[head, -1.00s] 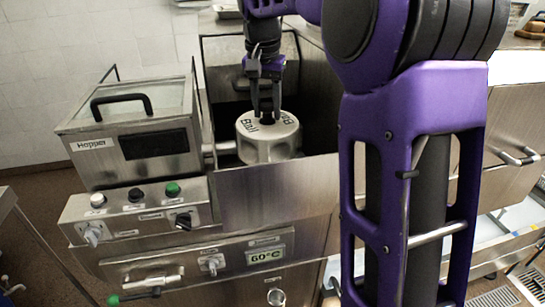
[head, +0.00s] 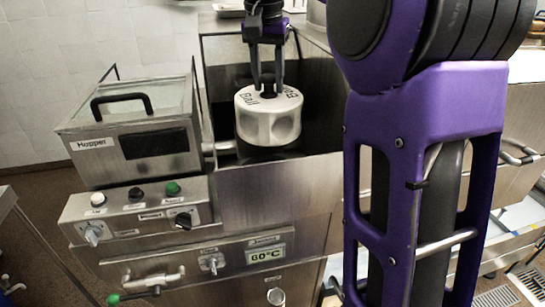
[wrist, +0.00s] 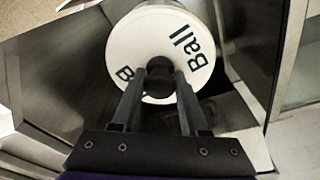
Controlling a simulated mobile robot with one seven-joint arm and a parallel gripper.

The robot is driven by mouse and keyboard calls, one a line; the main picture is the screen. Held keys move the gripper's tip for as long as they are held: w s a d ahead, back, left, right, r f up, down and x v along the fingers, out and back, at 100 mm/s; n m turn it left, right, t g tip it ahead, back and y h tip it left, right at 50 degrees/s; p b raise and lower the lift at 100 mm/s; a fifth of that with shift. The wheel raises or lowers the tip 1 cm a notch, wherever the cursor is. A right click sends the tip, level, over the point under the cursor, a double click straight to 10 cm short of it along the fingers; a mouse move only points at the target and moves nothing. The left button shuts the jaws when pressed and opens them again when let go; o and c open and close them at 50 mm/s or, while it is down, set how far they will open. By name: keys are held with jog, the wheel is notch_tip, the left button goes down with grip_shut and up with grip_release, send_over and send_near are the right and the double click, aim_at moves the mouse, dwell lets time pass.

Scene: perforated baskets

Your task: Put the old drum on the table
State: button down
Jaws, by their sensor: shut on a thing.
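In the wrist view the drum (wrist: 150,35) fills the upper middle, and the fingers of my gripper (wrist: 160,72) close around the knob. Whether this drum is the old one, I cannot tell. The underside of the drum is hidden.
The steel machine's front wall (head: 275,195) stands just in front of the drum. A hopper (head: 130,135) with a black handle is at its left. The control panel (head: 140,212) sits below the hopper. A steel table edge (head: 8,203) shows at far left.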

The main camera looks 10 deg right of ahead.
jog(key=shift+s+r, duration=0.25)
jog(key=shift+r, duration=0.7)
jog(key=shift+s+r, duration=0.2)
jog(key=shift+r, duration=0.7)
